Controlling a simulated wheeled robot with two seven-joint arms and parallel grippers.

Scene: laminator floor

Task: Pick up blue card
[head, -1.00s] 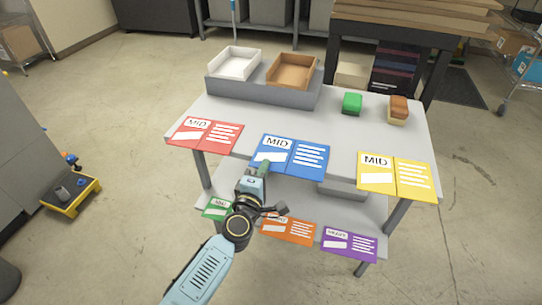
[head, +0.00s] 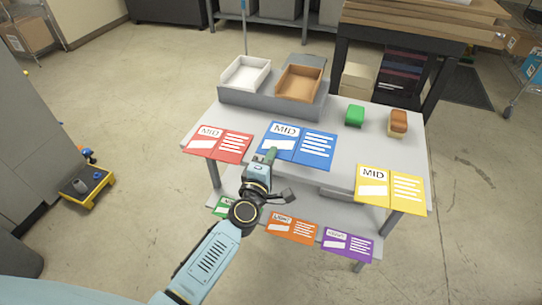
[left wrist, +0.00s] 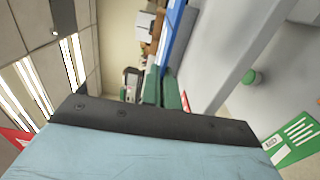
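The blue card (head: 312,148), with a white "MID" label and white text lines, is at the middle of the table's front edge in the head view. My left gripper (head: 271,155) is at its near left edge, its green fingertips closed on that edge. The card appears raised off the table top. In the left wrist view the card shows edge-on as a blue strip (left wrist: 178,32) running down to the green fingers (left wrist: 161,90). The fingertip contact itself is small and partly hidden. My right gripper is not in view.
Orange (head: 292,226), purple (head: 347,244) and green (head: 222,206) cards are on the lower shelf. White (head: 246,73) and brown (head: 299,83) trays stand at the back.

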